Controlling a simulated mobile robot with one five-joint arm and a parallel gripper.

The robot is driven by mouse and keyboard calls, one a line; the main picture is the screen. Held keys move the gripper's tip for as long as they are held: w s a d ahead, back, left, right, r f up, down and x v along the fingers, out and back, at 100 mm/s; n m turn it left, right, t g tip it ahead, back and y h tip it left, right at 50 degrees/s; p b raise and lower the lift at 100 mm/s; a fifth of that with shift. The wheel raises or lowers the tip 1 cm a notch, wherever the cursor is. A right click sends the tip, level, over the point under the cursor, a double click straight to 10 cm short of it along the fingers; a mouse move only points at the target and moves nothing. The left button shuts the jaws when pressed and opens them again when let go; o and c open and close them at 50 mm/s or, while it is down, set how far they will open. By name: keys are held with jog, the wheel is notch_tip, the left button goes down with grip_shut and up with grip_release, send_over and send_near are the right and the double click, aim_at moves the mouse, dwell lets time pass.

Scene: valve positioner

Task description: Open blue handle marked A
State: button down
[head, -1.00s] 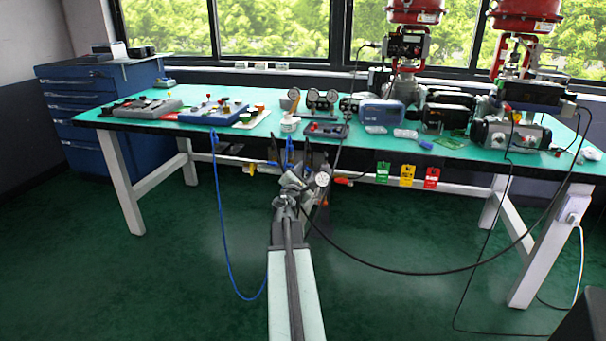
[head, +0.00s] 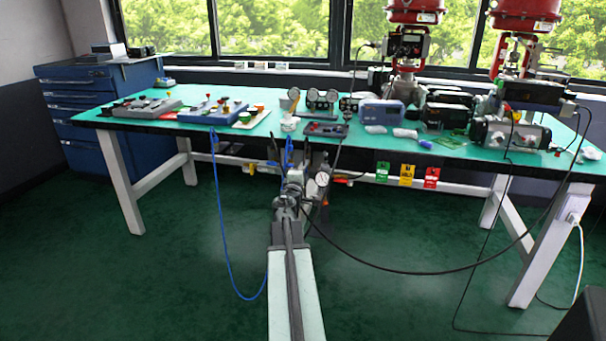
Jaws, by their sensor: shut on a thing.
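My gripper (head: 290,152) is at the front edge of the bench in the head view, seen from behind, with its dark fingers pointing up and away. A slim blue part (head: 288,148), seemingly the blue handle, shows between the fingers, and they are shut on it. My wrist hides most of it, and no letter A can be read. A round white gauge (head: 322,179) sits just right of my wrist. An orange-red handle (head: 341,181) shows farther right under the bench edge.
The green bench (head: 220,97) carries gauges, boxes and red-topped valve actuators. A blue hose (head: 221,220) hangs left of my arm and a black cable (head: 400,273) loops to the right. Green, yellow and red tags (head: 405,175) hang under the edge.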

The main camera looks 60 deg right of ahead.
jog(key=shift+s+d+m, duration=0.15)
jog(key=shift+s+m, duration=0.1)
jog(key=shift+m, duration=0.25)
jog(key=c, duration=1.2)
grip_release()
jog(key=shift+w, duration=0.1)
jog(key=shift+a, duration=0.2)
jog(key=v, duration=0.7)
jog(key=shift+a, duration=0.2)
